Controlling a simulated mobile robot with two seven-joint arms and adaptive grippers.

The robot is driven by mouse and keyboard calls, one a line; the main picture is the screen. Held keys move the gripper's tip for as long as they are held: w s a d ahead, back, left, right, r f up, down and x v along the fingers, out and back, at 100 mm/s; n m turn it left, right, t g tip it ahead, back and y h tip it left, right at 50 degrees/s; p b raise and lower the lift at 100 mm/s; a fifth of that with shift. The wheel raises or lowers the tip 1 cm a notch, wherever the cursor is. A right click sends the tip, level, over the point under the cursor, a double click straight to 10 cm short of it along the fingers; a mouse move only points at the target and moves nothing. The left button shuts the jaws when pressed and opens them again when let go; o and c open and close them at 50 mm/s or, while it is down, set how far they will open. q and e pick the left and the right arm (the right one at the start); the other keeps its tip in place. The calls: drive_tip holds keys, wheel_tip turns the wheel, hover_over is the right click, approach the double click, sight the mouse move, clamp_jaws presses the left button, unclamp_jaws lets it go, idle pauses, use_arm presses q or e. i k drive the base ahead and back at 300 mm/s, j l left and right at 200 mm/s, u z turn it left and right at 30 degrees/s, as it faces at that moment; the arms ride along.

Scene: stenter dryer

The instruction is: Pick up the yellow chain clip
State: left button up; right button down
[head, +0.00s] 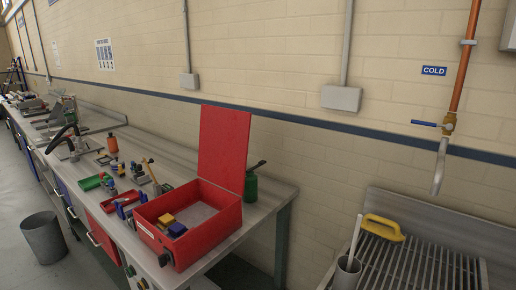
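A small yellow block-like piece (167,219) lies inside the open red box (215,243) on the bench, toward its front left corner. It may be the yellow chain clip, but it is too small to tell. A small dark blue piece (177,230) lies right beside it. The box's red lid (224,148) stands upright at the back. Neither of my grippers is in view.
The steel bench (278,192) runs to the far left with trays and tools on it. A green can (250,187) stands behind the box. At right are a slatted sink (425,265), a yellow-handled item (383,227) and a cup (348,272). A grey bin (44,238) stands on the floor.

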sight(166, 220)
drive_tip(key=i+j+u, duration=0.1)
drive_tip(key=i+j, duration=0.25)
drive_tip(key=j, duration=0.15)
drive_tip(key=i+j+u, duration=0.15)
drive_tip(key=i+j, duration=0.2)
drive_tip(key=j, duration=0.1)
